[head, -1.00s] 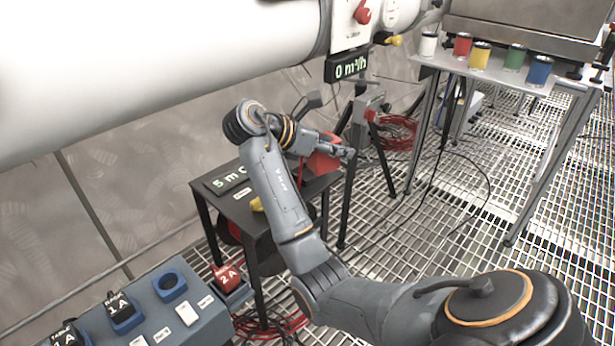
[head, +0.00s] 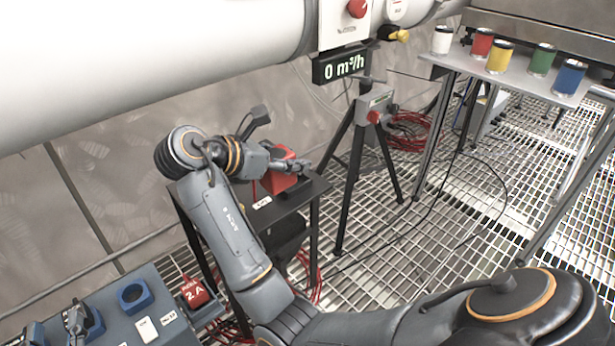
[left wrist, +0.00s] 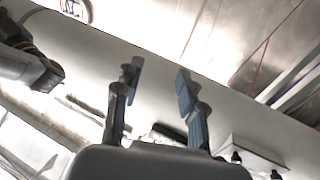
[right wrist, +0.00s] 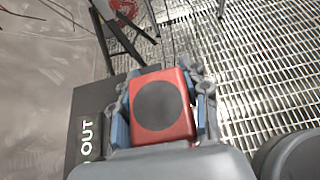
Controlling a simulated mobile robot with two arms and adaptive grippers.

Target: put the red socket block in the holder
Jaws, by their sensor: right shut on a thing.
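The red socket block (head: 281,181) shows over the small dark table (head: 308,192) in the head view, partly behind my right arm. In the right wrist view the red block (right wrist: 161,106) has a dark round face and sits between both blue-padded fingers. My right gripper (right wrist: 160,90) is shut on it. I cannot tell whether the block touches the table. I cannot tell for sure which thing is the holder.
A black tripod (head: 352,175) stands right of the table. Coloured cups line a rear bench (head: 510,75). The white pipe (head: 150,65) runs above.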

